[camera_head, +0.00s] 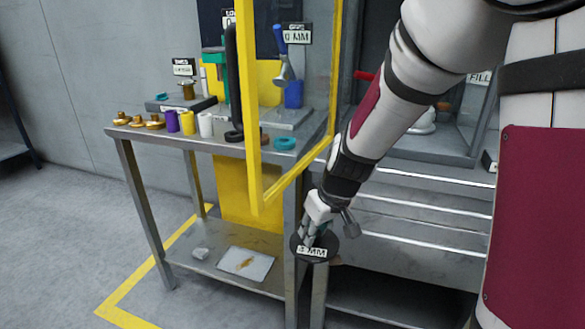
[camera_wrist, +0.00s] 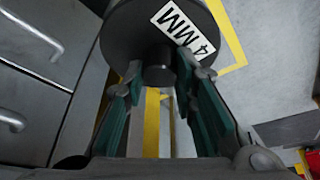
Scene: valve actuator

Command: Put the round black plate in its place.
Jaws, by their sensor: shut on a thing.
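The round black plate (camera_head: 326,245) carries a white "4 MM" label and hangs in my gripper (camera_head: 314,232) in front of the bench, below the tabletop. In the wrist view the plate (camera_wrist: 120,30) fills the upper middle, and my gripper (camera_wrist: 160,80) is shut on a short dark knob (camera_wrist: 158,66) at the plate's centre. Green pads line both fingers. A "0 MM" sign (camera_head: 297,33) stands at the back of the bench. I cannot tell which spot is the plate's place.
The metal bench (camera_head: 220,150) holds brass parts, coloured cylinders and rings. A yellow-framed panel (camera_head: 250,110) rises at its front right. Drawers (camera_head: 430,205) stand right of it. The lower shelf (camera_head: 190,255) holds a sheet (camera_head: 246,264). Floor at the left is clear.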

